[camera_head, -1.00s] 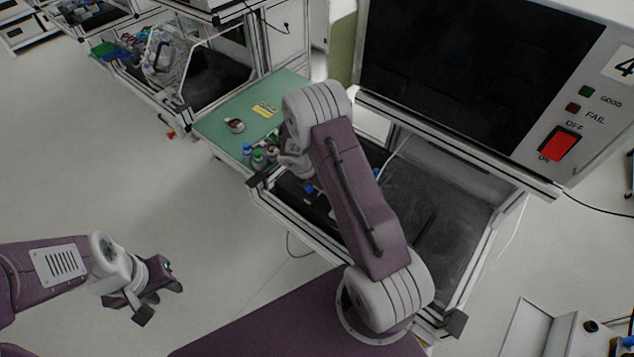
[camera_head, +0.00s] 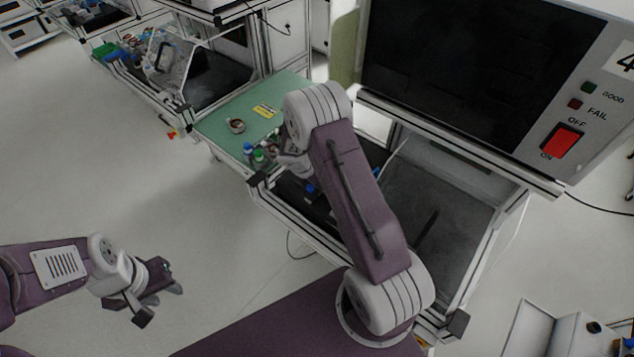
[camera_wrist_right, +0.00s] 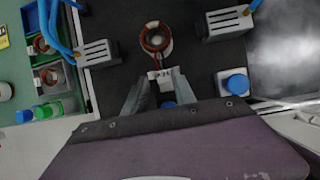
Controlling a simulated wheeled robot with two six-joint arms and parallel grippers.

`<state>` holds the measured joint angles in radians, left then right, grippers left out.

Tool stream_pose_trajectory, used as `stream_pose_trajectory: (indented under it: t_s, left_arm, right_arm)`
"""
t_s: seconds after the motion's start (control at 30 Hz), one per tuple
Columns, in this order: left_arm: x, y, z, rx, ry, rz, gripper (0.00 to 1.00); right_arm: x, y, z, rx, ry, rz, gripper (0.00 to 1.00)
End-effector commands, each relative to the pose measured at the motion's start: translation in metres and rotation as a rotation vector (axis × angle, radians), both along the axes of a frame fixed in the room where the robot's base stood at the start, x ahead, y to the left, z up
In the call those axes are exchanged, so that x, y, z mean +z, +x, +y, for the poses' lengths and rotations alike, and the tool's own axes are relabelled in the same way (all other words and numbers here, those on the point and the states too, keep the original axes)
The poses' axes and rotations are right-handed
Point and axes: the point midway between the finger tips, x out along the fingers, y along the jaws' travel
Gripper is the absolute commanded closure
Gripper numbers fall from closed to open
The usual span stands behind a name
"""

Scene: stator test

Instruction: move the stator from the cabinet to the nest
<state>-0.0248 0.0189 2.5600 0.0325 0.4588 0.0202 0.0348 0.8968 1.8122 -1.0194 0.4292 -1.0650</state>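A ring-shaped stator with copper-coloured windings (camera_wrist_right: 155,38) lies on the dark cabinet floor in the right wrist view, with a pale block (camera_wrist_right: 160,75) just below it. My right gripper (camera_wrist_right: 160,80) has its fingers apart, one on each side of the space by the pale block; the ring is just beyond the fingertips. Two more ring parts (camera_wrist_right: 40,44) (camera_wrist_right: 48,76) sit in grey holders at the left. In the head view my right arm hides its own gripper. My left gripper (camera_head: 158,300) hangs over the floor at the lower left, empty; its finger gap is unclear.
Two metal blocks with blue hoses (camera_wrist_right: 97,53) (camera_wrist_right: 228,22) flank the ring. A blue-capped fixture (camera_wrist_right: 232,83) is at the right. Bottles with coloured caps (camera_head: 255,155) and a round part (camera_head: 236,126) are on the green table (camera_head: 215,127). The screen housing (camera_head: 470,70) overhangs the cabinet.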

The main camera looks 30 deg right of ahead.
Motion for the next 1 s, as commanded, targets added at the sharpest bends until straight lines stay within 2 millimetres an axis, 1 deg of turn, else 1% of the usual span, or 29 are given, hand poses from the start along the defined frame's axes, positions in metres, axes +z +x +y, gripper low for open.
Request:
stream_pose_trajectory:
  t_s: [0.03,0.57,0.67,0.77,1.0]
  left_arm:
    - [-0.004,0.0,0.0,0.0,0.0,0.0,0.64]
    - [-0.005,0.0,0.0,0.0,0.0,0.0,0.64]
    - [-0.005,0.0,0.0,0.0,0.0,0.0,0.64]
    - [-0.005,0.0,0.0,0.0,0.0,0.0,0.64]
    - [-0.001,0.0,0.0,0.0,0.0,0.0,0.64]
  right_arm:
    - [-0.018,-0.015,0.003,-0.013,0.017,0.035,0.55]
    - [-0.017,-0.015,0.004,-0.014,0.017,0.033,0.55]
    - [-0.007,-0.015,0.008,-0.011,0.015,0.029,0.55]
    - [0.01,-0.018,0.014,-0.01,0.011,0.022,0.55]
    - [0.06,-0.022,0.031,-0.002,0.002,0.001,0.55]
